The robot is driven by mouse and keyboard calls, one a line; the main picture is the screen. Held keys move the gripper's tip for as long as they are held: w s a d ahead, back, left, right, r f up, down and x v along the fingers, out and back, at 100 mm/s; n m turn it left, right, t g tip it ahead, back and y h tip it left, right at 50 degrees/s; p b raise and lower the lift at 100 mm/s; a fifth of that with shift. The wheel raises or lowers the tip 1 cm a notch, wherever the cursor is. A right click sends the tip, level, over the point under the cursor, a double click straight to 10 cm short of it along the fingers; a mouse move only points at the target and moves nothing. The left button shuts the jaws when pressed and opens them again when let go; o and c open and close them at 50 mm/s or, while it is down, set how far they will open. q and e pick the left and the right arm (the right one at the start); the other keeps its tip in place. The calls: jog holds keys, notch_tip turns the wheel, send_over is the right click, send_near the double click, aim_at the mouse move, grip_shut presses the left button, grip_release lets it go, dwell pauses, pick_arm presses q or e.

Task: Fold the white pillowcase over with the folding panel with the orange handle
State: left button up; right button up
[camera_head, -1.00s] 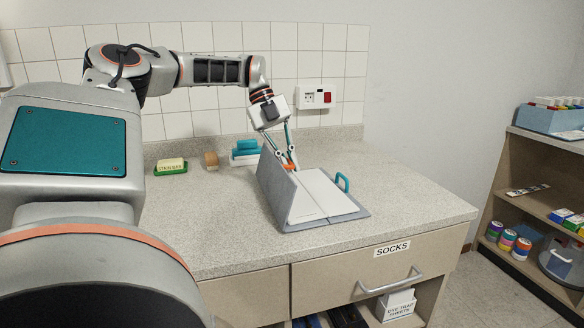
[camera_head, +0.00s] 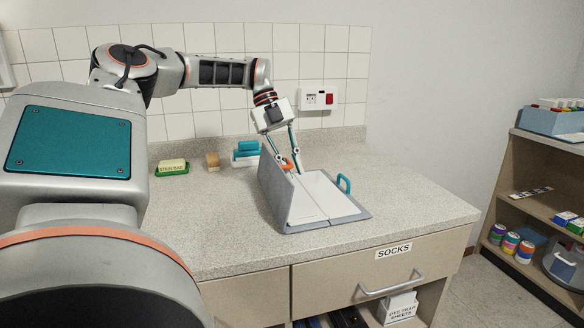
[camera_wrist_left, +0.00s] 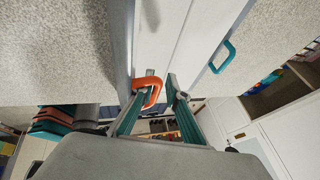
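The folding panel (camera_head: 276,190) stands raised, roughly upright, at the left side of a grey folding board (camera_head: 350,215) on the counter. Its orange handle (camera_head: 288,164) is at its upper edge and also shows in the left wrist view (camera_wrist_left: 150,86). The white pillowcase (camera_head: 322,194) lies on the board to the right of the panel; the panel hides part of it. My left gripper (camera_head: 289,168) is open, its fingers spread at the orange handle. In the left wrist view, the handle sits beside one fingertip, with a gap to the other. My right gripper is not in view.
A teal handle (camera_head: 343,183) stands at the board's right side. Behind on the counter are a soap bar on a green dish (camera_head: 172,168), a wooden block (camera_head: 212,161) and teal items (camera_head: 247,152). The counter's right side is clear. A shelf (camera_head: 530,180) stands far right.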

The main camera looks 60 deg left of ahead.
pick_arm(q)
jog(key=v, duration=1.2)
jog(key=shift+a, duration=0.1)
